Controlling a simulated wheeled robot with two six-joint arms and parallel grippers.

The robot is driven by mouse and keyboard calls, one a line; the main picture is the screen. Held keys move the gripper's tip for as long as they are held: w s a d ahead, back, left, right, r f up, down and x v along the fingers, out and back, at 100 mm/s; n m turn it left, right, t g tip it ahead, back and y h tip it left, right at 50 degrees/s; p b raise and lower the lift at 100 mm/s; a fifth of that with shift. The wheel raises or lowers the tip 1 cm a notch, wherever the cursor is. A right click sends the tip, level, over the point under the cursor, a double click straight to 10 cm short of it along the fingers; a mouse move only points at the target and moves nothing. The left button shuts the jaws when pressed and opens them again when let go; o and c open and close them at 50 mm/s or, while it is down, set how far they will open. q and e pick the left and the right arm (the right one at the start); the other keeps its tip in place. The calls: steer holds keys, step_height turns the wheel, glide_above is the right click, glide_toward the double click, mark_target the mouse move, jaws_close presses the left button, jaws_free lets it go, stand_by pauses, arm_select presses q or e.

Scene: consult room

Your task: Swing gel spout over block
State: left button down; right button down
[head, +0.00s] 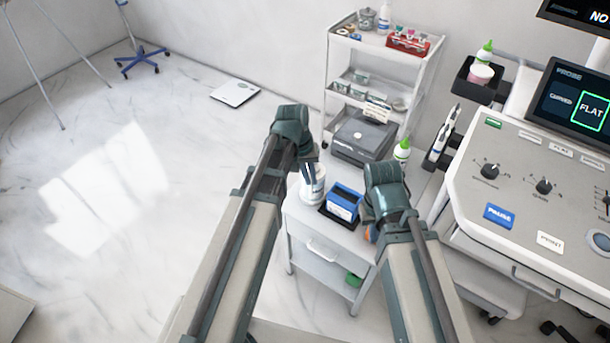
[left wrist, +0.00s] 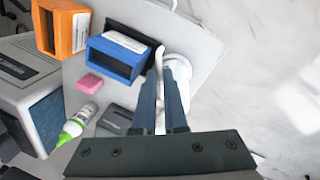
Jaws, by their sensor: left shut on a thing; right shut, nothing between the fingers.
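The gel bottle (head: 318,190) is a white pump bottle standing on the small cart. My left gripper (left wrist: 164,72) is shut at its top, on the white gel spout (left wrist: 158,56). The spout's free end shows just left of the fingertips, beside the tray's edge. The fingers hide part of the pump. The blue block (head: 343,202) sits on a black tray (head: 326,215), right of the bottle; it also shows in the left wrist view (left wrist: 112,62) with a white label on top. My right arm reaches over the cart's right side, hiding its gripper.
In the left wrist view an orange box (left wrist: 60,28), a pink block (left wrist: 90,84) and a green-capped bottle (left wrist: 78,118) lie near the blue block. The ultrasound console (head: 540,190) is at right. Open floor lies left.

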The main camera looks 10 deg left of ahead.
mark_target(321, 177)
arm_select(q)
steer(key=d+n, duration=0.1)
steer(key=n, duration=0.1)
steer(key=d+n, duration=0.1)
steer(key=d+n+t, duration=0.1)
steer(key=n, duration=0.1)
steer(key=shift+w+n, duration=0.3)
steer(key=shift+w, duration=0.1)
steer(key=shift+w+d+n+t+y, duration=0.1)
steer(key=shift+w+d+n+y, duration=0.25)
steer(key=shift+n, duration=0.75)
steer(key=shift+w+d+n+t+y, duration=0.1)
steer(key=shift+w+d+n, duration=0.35)
steer(key=shift+n, duration=0.65)
steer(key=shift+w+d+n+t+y, duration=0.1)
steer(key=shift+w+d+n+y, duration=0.3)
steer(key=shift+n, duration=0.7)
steer(key=shift+w+a, duration=0.15)
steer(key=c, duration=1)
jaws_free()
steer(key=shift+o, duration=0.2)
steer(key=shift+r, duration=0.1)
